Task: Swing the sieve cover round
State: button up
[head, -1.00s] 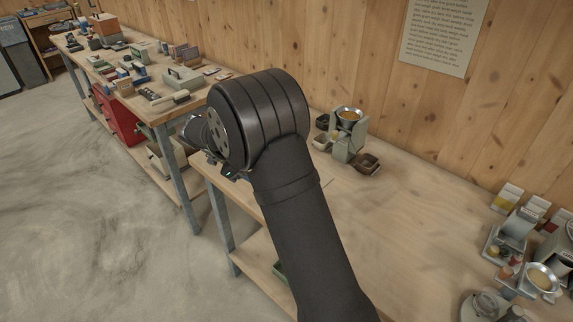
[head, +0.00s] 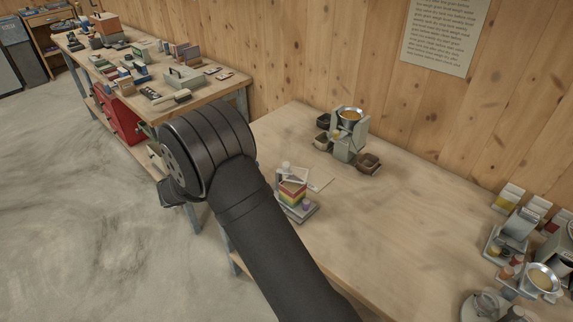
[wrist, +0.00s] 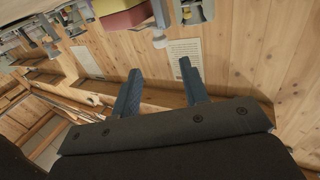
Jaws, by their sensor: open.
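I cannot single out the sieve cover for certain. A second metal bowl with yellow contents (head: 542,278) is at the lower right, beside a round piece with a clear top (head: 484,306). My gripper (wrist: 160,78) shows in the wrist view with its two blue fingers apart and nothing between them. In the head view my own arm hides it.
A small stand with coloured blocks (head: 292,190) sits near the bench's left edge, beside my arm. Dark cups (head: 367,163) flank the mixer stand. Another bench (head: 215,88) with many items is at the left. The middle of the near bench (head: 400,215) is clear.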

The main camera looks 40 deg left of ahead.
aim_at(287, 164)
jog(key=x, duration=1)
jog(key=shift+w, duration=0.1)
grip_shut()
